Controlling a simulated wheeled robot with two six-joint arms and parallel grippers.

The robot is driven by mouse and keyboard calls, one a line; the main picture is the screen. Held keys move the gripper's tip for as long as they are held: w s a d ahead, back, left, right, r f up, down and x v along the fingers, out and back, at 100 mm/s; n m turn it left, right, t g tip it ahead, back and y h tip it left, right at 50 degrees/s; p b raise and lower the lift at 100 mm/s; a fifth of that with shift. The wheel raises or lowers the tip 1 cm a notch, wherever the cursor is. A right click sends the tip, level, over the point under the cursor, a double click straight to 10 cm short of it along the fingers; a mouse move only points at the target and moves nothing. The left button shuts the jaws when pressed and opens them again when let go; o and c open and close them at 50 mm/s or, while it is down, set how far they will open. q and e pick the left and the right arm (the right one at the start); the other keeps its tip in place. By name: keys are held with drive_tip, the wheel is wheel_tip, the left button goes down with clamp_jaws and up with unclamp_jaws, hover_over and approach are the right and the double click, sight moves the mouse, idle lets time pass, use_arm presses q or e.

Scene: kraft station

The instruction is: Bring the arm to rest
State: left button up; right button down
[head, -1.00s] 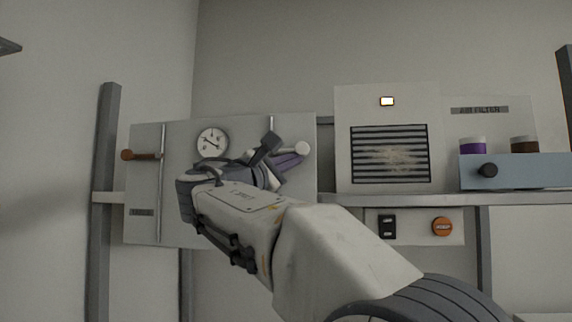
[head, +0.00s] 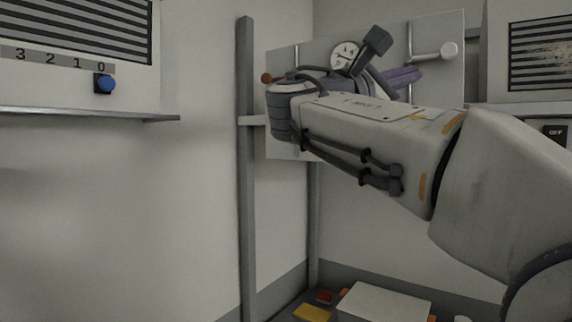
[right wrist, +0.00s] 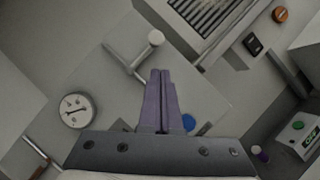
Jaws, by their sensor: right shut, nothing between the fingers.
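My right arm reaches from the right across the head view, in front of a grey wall panel. My right gripper (head: 415,76) has purple fingers, which are shut together and empty. In the right wrist view the shut fingers (right wrist: 160,72) point up the picture, just below a white-knobbed handle (right wrist: 156,38). The same handle (head: 448,50) is right of the fingertips in the head view, with a visible gap in the picture. My left gripper is not in view.
The panel (head: 440,88) bears a gauge (head: 345,54), partly hidden by my wrist, and a brown-knobbed handle (head: 267,78). A grey post (head: 246,180) stands between. A white box (head: 385,303) is below.

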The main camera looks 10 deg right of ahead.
drive_tip(key=w+a+f+n+t+y+b, duration=0.1)
drive_tip(key=w+a+f+n+t+y, duration=0.2)
drive_tip(key=f, duration=0.6)
drive_tip(key=w+a+f+n+y, duration=0.1)
drive_tip(key=w+a+f+y, duration=0.15)
drive_tip(key=f+y, duration=0.45)
drive_tip(key=s+a+f+g+y+b, duration=0.15)
drive_tip(key=a+f, duration=0.25)
drive_tip(key=f, duration=0.6)
drive_tip(key=s+a+f+y, duration=0.1)
drive_tip(key=a+f+y, duration=0.15)
drive_tip(key=f, duration=0.65)
drive_tip(key=s+a+f+m+g+y, duration=0.2)
drive_tip(key=s+a+f, duration=0.2)
drive_tip(key=s+f, duration=0.3)
drive_tip(key=s+a+f+m+g+y+b, duration=0.1)
drive_tip(key=s+a+f+m+g+y, duration=0.2)
drive_tip(key=s+a+f, duration=0.2)
drive_tip(key=s+a+f+m+g+y, duration=0.2)
drive_tip(key=s+a+f, duration=0.3)
drive_tip(key=s+f, duration=0.5)
wheel_tip(320, 180, down, 4)
drive_tip(key=shift+s+r+g+y+b, duration=0.15)
drive_tip(key=shift+s+g+y+b, duration=0.2)
drive_tip(key=shift+g, duration=0.2)
